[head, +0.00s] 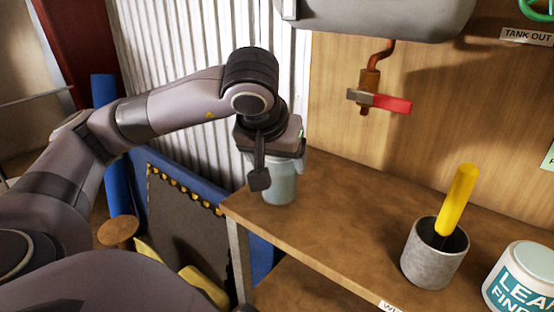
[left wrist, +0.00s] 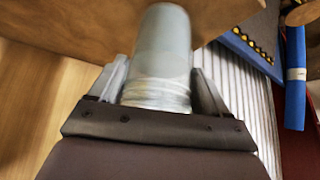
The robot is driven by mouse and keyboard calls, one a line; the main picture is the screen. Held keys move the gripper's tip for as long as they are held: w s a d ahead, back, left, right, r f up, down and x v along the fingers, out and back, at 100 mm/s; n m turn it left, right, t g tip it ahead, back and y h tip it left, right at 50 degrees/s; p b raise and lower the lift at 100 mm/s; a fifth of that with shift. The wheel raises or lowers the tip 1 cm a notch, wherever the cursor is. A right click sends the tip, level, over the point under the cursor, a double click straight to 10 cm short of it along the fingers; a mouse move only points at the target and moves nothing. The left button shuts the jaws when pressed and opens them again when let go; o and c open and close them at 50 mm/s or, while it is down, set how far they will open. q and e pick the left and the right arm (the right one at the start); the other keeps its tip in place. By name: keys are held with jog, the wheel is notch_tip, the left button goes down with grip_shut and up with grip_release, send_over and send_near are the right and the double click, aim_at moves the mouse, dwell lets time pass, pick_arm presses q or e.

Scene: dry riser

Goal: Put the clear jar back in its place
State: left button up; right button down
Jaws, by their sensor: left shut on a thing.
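The clear jar (head: 279,184) is pale and see-through, at the left end of the wooden shelf (head: 330,196). My left gripper (head: 272,165) is shut on the jar near its top, and the jar looks upright. In the left wrist view the jar (left wrist: 161,58) lies between the two fingers of my left gripper (left wrist: 160,88), with the wooden surface behind it. I cannot tell whether the jar's base touches the shelf. My right gripper is not in view.
A grey cup (head: 434,254) with a yellow-handled tool (head: 457,200) and a white-and-teal tub (head: 522,278) stand to the right. A tap with a red handle (head: 392,103) hangs above. The shelf between jar and cup is clear.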

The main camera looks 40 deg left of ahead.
pick_arm(q)
jog(key=shift+f, duration=0.1)
jog(key=o, duration=1.2)
jog(key=shift+r, duration=0.45)
jog(key=p+v, duration=0.5)
jog(key=v, duration=0.6)
jog(key=shift+s+d+r, duration=0.15)
jog(key=shift+s+d, duration=0.05)
